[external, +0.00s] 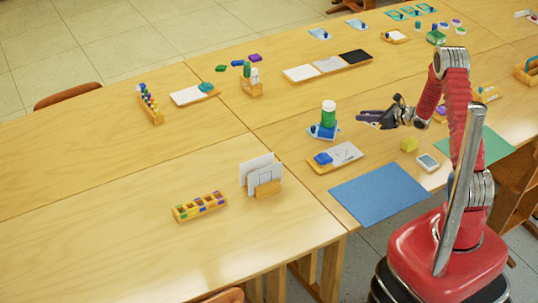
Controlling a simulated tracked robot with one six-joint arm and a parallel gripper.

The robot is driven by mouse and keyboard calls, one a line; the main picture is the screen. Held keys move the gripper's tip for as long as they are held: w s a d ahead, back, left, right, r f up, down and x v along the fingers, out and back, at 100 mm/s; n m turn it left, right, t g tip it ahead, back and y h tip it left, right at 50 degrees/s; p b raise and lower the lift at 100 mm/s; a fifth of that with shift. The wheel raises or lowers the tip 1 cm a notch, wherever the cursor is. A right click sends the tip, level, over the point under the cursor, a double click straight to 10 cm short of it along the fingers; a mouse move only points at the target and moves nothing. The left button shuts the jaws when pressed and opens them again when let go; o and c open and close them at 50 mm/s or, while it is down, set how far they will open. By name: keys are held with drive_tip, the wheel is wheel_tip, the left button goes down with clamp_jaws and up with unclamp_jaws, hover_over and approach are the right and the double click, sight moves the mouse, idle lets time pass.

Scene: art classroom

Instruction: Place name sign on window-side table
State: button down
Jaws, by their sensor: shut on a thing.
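My gripper (374,118) is in the air above the right-hand table, just right of a green-and-white cylinder (328,115). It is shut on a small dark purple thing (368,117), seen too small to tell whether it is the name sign. White cards stand upright in a wooden holder (267,189) on the front left table (120,235). No writing is readable on them. No window is in view, so I cannot tell which table is the window-side one.
A wooden box of small coloured pieces (200,206) sits at front left. The left tables have wide bare areas.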

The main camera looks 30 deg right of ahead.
sight(364, 131)
drive_tip(key=shift+f, duration=1.5)
drive_tip(key=shift+f, duration=0.5)
drive_tip(key=c, duration=1.5)
unclamp_jaws()
drive_tip(key=shift+c, duration=0.2)
drive_tip(key=shift+s+d, duration=0.1)
drive_tip(key=v, duration=1.3)
drive_tip(key=shift+s+d, duration=0.1)
drive_tip(key=shift+s, duration=0.15)
